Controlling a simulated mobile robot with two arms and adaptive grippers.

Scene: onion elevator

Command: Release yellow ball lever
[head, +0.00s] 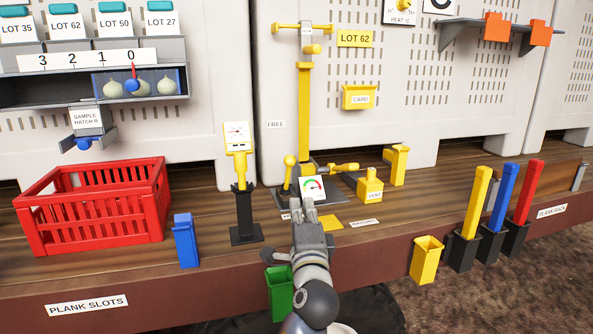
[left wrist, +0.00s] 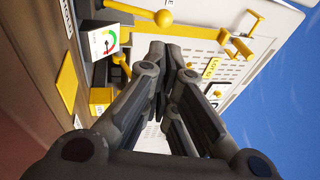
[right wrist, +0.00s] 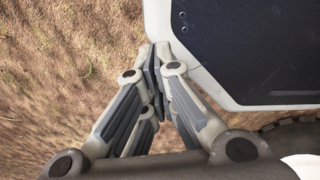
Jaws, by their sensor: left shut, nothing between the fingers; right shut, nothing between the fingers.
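The yellow ball lever (head: 290,161) stands upright on a dark base left of the gauge, its ball at the top. It also shows in the left wrist view (left wrist: 163,17) near the top edge. My left gripper (head: 309,204) is shut and empty, in front of the gauge (head: 313,187) and to the right of the lever, apart from it. The left wrist view shows its fingers together (left wrist: 168,50). My right gripper (right wrist: 154,65) is shut and empty over brown carpet beside my own base, away from the bench.
A yellow post (head: 304,110) rises behind the gauge, with a horizontal yellow handle (head: 343,167) and the VENT block (head: 370,188) at its right. A dial stand (head: 244,205) and red crate (head: 95,205) are left. A green bin (head: 280,290) is below the bench edge.

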